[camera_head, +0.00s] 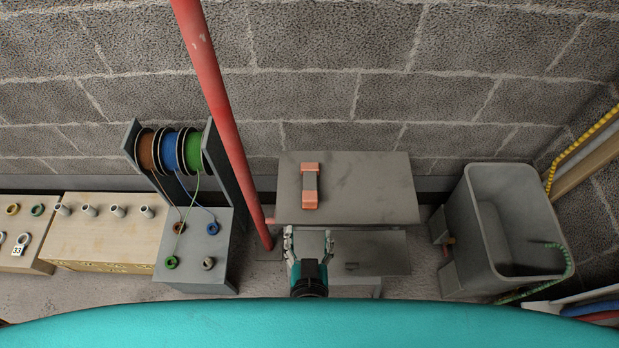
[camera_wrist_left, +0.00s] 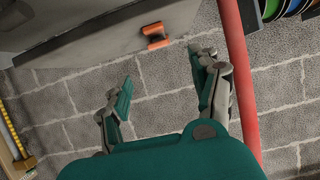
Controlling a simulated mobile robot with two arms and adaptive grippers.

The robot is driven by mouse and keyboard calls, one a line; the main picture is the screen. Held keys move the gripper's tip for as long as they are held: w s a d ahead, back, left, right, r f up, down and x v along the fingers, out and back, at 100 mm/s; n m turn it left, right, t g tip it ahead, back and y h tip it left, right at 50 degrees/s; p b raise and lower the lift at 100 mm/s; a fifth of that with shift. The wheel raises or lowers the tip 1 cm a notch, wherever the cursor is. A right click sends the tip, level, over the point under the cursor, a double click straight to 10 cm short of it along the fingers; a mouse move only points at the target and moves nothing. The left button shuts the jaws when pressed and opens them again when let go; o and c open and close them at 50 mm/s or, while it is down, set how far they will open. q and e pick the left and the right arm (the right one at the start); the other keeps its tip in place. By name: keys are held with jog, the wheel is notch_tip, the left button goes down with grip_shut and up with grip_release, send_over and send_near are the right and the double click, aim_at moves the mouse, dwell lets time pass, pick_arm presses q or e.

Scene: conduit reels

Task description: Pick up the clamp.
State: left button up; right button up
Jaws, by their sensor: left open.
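An orange piece with a grey middle, which looks like the clamp (camera_head: 311,187), lies on the grey tabletop (camera_head: 375,185) at the centre. An orange part of it shows at the top of the left wrist view (camera_wrist_left: 155,35). A small dark item (camera_head: 352,266) lies on the lower grey surface; I cannot tell what it is. My left gripper (camera_head: 308,236) is open and empty at the tabletop's front edge, nearer to me than the orange piece and apart from it. Its two fingers also show in the left wrist view (camera_wrist_left: 162,75). My right gripper is not in view.
A slanting red pipe (camera_head: 225,120) stands close to the left of my left gripper. A rack with brown, blue and green reels (camera_head: 171,150) is further left, beside a wooden bench (camera_head: 105,220). A grey tub (camera_head: 510,225) stands right. The tabletop's right half is clear.

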aim_at(310, 193)
pick_arm(q)
jog(key=x, duration=1.2)
jog(key=shift+w+d+r+b, duration=0.1)
jog(key=shift+w+d+b, duration=0.15)
jog(key=shift+w+b, duration=0.1)
jog(key=x, duration=0.4)
jog(key=shift+w+f+b, duration=0.3)
jog(key=c, duration=1.3)
